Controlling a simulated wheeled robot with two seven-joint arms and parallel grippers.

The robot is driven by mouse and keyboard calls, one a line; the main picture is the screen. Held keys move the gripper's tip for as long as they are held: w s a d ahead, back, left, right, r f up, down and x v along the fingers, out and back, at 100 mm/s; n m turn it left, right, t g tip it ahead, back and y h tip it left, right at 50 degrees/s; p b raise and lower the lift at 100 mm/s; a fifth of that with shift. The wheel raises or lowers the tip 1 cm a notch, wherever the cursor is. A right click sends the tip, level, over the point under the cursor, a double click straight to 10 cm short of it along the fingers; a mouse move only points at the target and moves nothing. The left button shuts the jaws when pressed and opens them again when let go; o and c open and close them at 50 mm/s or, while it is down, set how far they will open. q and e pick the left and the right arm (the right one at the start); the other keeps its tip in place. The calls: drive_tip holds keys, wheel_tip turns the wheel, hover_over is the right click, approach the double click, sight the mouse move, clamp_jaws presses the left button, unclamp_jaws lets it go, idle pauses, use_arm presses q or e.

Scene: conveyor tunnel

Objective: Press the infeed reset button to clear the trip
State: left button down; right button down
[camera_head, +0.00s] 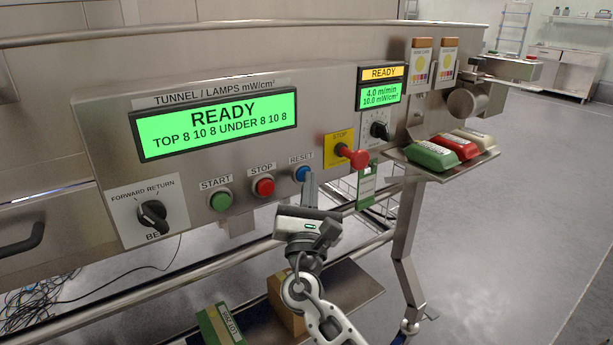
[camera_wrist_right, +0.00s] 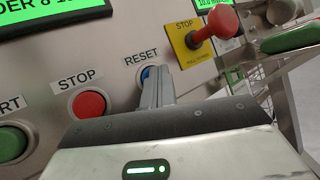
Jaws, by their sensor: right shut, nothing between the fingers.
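The blue button labelled RESET (camera_head: 301,173) is on the steel control panel (camera_head: 330,106), right of the STOP button. My right gripper (camera_head: 308,180) is shut and empty. Its fingertips are right at the blue button and cover part of it. In the right wrist view the shut fingers (camera_wrist_right: 155,86) overlap the button (camera_wrist_right: 147,74), of which a blue edge shows; I cannot tell whether they touch or press it. The large display (camera_head: 218,122) is green and reads READY. A small display (camera_head: 380,73) also reads READY, in amber. My left gripper is not in view.
Near the fingers are a green START button (camera_head: 221,201), a red STOP button (camera_head: 264,187) and a red mushroom stop (camera_head: 355,157) that sticks out on a yellow plate. A black selector (camera_head: 152,215) is at left. A shelf (camera_head: 411,163) holds green, cream and red items.

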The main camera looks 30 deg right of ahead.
drive_tip(key=shift+s, duration=1)
drive_tip(key=s, duration=0.3)
drive_tip(key=s+p, duration=0.1)
drive_tip(key=s, duration=0.1)
drive_tip(key=shift+d, duration=0.25)
idle(0.3)
